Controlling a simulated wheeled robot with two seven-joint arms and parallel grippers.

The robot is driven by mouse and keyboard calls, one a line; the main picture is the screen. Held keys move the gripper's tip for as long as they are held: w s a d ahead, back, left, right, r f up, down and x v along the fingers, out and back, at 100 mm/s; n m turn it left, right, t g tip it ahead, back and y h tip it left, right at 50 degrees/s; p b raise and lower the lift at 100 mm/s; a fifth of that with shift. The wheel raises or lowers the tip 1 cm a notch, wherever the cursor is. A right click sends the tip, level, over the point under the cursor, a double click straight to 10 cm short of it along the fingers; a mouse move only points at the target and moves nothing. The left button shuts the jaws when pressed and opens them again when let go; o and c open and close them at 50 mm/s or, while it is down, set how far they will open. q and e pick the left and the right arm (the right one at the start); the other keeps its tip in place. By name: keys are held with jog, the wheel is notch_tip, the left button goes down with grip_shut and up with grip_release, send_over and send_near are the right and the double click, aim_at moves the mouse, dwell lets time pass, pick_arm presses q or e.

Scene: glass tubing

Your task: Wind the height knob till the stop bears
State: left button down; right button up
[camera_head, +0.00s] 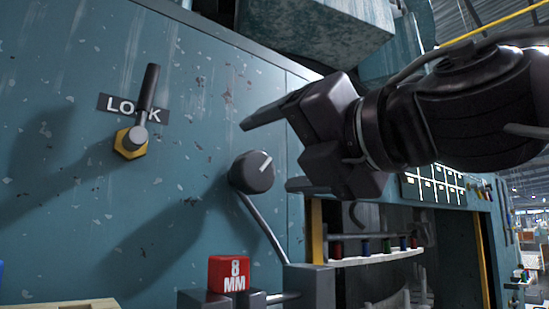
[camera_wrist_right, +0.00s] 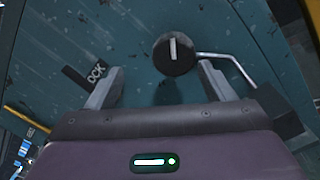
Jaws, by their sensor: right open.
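The height knob (camera_head: 252,172) is a round dark knob with a pale pointer line, set on the blue machine panel. It also shows in the right wrist view (camera_wrist_right: 174,54), just beyond the fingertips and nearer the right finger. My right gripper (camera_head: 268,152) is open and empty to the right of the knob, its fingers pointing left toward the panel. In the right wrist view the fingers (camera_wrist_right: 160,72) stand wide apart, and the knob is not between them. I cannot tell which part is the stop. My left gripper does not show.
A lock lever (camera_head: 146,100) with a yellow hex base stands left of the knob. A grey rod (camera_head: 263,228) slopes from below the knob to a grey block (camera_head: 309,288). A red 8 MM block (camera_head: 229,273) sits below. The panel between lever and knob is bare.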

aim_at(261, 170)
jog(key=shift+w+d+f+h+p, duration=0.3)
jog(key=shift+d+f+h, duration=0.1)
jog(key=shift+f, duration=0.05)
jog(key=p+x, duration=0.3)
jog(key=x, duration=0.3)
jog(key=shift+w, duration=0.2)
jog(key=shift+w+a, duration=0.3)
jog(key=shift+a, duration=0.1)
jog(key=shift+d, duration=0.1)
jog(key=shift+c, duration=0.4)
